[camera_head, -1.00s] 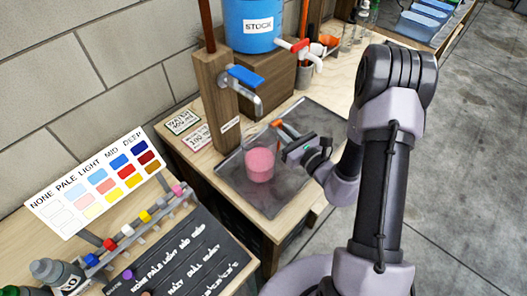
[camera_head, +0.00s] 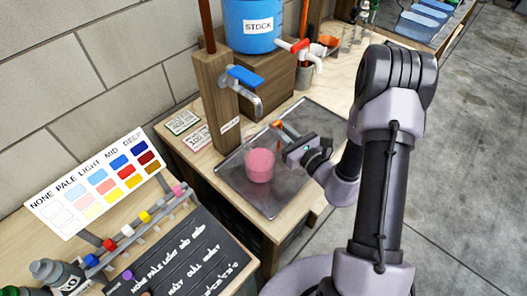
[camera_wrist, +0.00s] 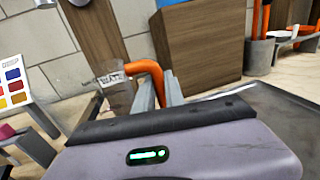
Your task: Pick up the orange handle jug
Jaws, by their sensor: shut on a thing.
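The orange handle jug (camera_head: 260,165) is a clear vessel with pink liquid in its lower part. It stands in or just over the grey metal tray (camera_head: 226,178), below the blue-lever tap (camera_head: 245,77); I cannot tell whether its base touches the tray. My gripper (camera_head: 284,130) reaches in from the right and is shut on the orange handle (camera_wrist: 148,72). In the wrist view the fingers (camera_wrist: 160,92) close around the lower part of the handle, and the jug's clear wall (camera_wrist: 118,95) shows to the left. The pink liquid is hidden there.
A wooden post (camera_head: 215,98) carries the tap close behind the jug. A blue STOCK tank (camera_head: 252,24) with a red-lever tap (camera_head: 303,50) stands on a wooden block behind. A colour chart (camera_head: 97,180) and small bottles are at left. The tray's front part is clear.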

